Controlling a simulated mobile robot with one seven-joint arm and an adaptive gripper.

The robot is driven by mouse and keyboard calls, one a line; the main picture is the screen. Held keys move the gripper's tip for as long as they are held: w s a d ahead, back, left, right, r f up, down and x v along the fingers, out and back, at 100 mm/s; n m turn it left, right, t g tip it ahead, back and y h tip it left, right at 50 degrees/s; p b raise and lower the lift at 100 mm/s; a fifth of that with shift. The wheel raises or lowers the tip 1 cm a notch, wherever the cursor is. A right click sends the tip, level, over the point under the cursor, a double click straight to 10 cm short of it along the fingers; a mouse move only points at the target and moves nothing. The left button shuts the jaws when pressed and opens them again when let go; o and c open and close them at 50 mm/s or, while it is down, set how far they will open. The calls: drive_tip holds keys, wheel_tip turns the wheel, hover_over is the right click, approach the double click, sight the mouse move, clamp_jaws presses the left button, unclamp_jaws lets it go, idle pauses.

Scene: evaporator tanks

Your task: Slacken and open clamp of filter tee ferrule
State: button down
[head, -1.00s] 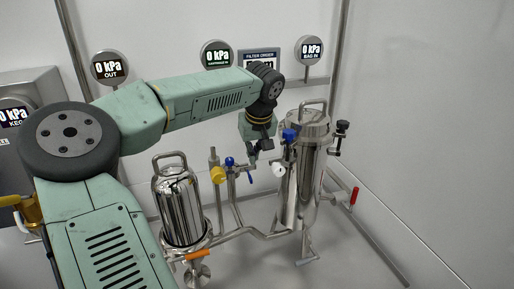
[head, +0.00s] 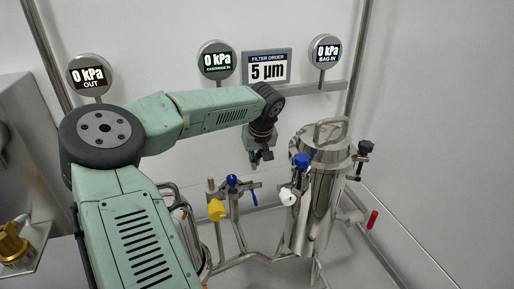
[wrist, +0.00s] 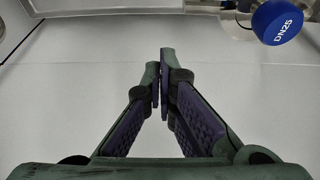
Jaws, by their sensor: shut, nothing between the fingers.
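My gripper (head: 262,162) hangs in the air from the arm, above the pipework and left of the large steel filter housing (head: 318,205). In the wrist view my gripper's fingers (wrist: 161,75) are together with nothing between them. A pipe fitting with a blue knob and a blue lever (head: 232,181) stands below and left of the gripper. Another blue knob (head: 301,160) and a white knob (head: 287,196) sit at the housing's left side. A blue cap marked DN25 (wrist: 278,22) shows at the wrist view's top right. I cannot tell which fitting is the filter tee ferrule's clamp.
A yellow knob (head: 216,209) is left of the blue lever. A black knob (head: 365,147) and a red handle (head: 372,220) are right of the housing. Gauges and a 5 µm sign (head: 267,67) hang behind. My arm hides most of the smaller filter.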

sight(243, 192)
drive_tip(key=s+f+p, duration=0.1)
drive_tip(key=s+d+f+p, duration=0.1)
drive_tip(key=s, duration=0.1)
drive_tip(key=shift+f, duration=0.35)
